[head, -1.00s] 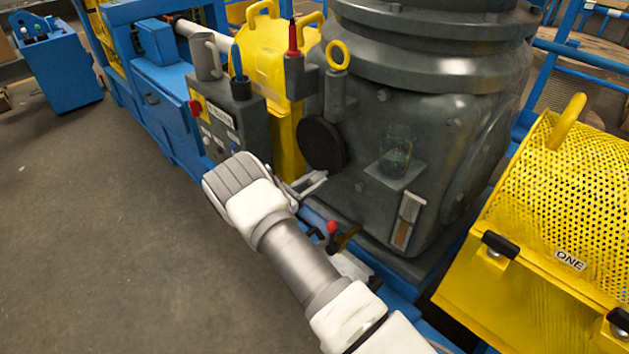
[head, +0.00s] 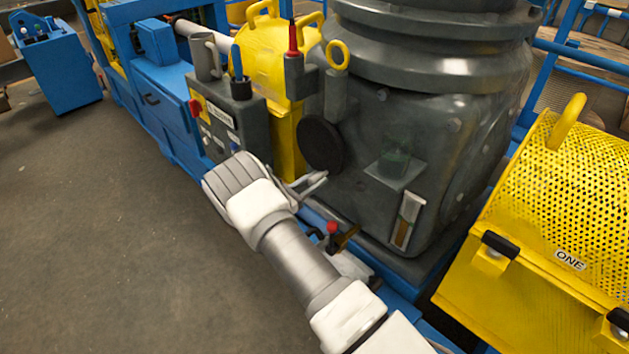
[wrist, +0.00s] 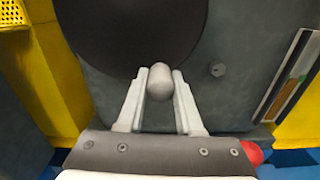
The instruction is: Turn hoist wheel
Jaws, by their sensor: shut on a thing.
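The hoist wheel (head: 320,145) is a dark round disc on the left face of the large grey machine housing. In the wrist view the wheel (wrist: 130,30) fills the upper left, and its top is cut off. A light grey rounded handle knob (wrist: 159,82) stands at the wheel's lower edge. My gripper (wrist: 160,76) is shut on this knob, with one finger on each side of it. In the head view my gripper (head: 322,178) is just below the wheel; the knob cannot be made out there.
A grey control box (head: 235,125) with a red knob stands left of the wheel. A red-topped lever (head: 332,228) is low beside my arm. A small shelf (head: 395,173) with a glass is right of the wheel. A yellow mesh guard (head: 560,190) stands at right. Floor at left is clear.

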